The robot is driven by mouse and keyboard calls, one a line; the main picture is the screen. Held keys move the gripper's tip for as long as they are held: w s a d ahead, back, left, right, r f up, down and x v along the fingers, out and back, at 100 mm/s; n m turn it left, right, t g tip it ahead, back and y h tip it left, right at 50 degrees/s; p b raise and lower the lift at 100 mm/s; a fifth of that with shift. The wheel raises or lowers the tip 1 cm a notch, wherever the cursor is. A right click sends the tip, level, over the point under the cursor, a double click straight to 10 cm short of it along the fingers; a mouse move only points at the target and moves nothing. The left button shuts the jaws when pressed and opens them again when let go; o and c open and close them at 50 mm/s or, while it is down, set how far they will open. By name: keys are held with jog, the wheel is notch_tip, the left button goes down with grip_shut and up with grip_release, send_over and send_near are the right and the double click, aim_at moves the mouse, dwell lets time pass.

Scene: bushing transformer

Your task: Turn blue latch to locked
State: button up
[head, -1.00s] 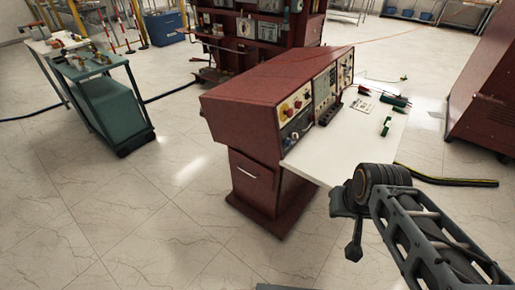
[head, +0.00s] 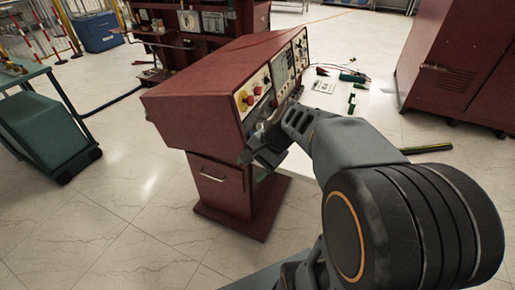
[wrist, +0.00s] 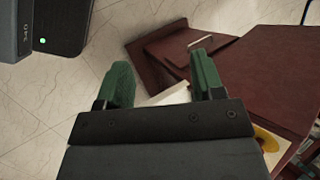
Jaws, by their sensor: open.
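I cannot make out a blue latch in either view. The red console (head: 200,95) has a sloped top and a cream control panel (head: 241,100) with red and yellow knobs. My gripper (head: 262,165) is in front of the panel's lower near end, partly hidden by my own arm. In the wrist view my gripper (wrist: 164,80) is open, with two green fingers apart and nothing between them. There the console (wrist: 262,75) lies to the right, with a bit of its panel (wrist: 268,143) at the lower right.
A white tabletop (head: 345,105) joins the console and carries small green parts and a paper. A red cabinet (head: 450,70) stands at the right, and a green cart (head: 42,135) at the left. Tiled floor lies open in front of the console.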

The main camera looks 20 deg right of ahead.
jog(key=w+d+f+m+t+y+b, duration=0.2)
jog(key=w+d+f+m+y+b, duration=0.25)
jog(key=w+f+m+b, duration=0.2)
jog(key=w+d+f+m+t+b, duration=0.1)
jog(key=w+d+m+t+b, duration=0.1)
jog(key=d, duration=0.3)
jog(key=w+d+f+m+t+y+b, duration=0.1)
jog(key=w+d+f+m+t+b, duration=0.1)
jog(key=d+m+t, duration=0.2)
jog(key=w+d+f+m+t+y+b, duration=0.1)
jog(key=w+d+f+m+t+b, duration=0.1)
jog(key=d, duration=0.4)
jog(key=shift+w+d+f+m+t+b, duration=0.15)
jog(key=shift+w+d+m+t, duration=0.1)
jog(key=shift+m, duration=0.35)
jog(key=shift+w+d+f+m+t+b, duration=0.15)
jog(key=shift+w+m+t, duration=0.1)
jog(key=shift+m, duration=0.3)
jog(key=shift+w+a, duration=0.1)
jog(key=shift+w, duration=0.25)
jog(key=b+x, duration=0.2)
jog(key=x, duration=1)
jog(key=shift+w+a+r+b, duration=0.15)
jog(key=shift+w+a+b, duration=0.05)
jog(key=shift+w+b, duration=0.1)
jog(key=shift+c, duration=0.3)
jog(key=shift+s, duration=0.1)
jog(key=c, duration=0.9)
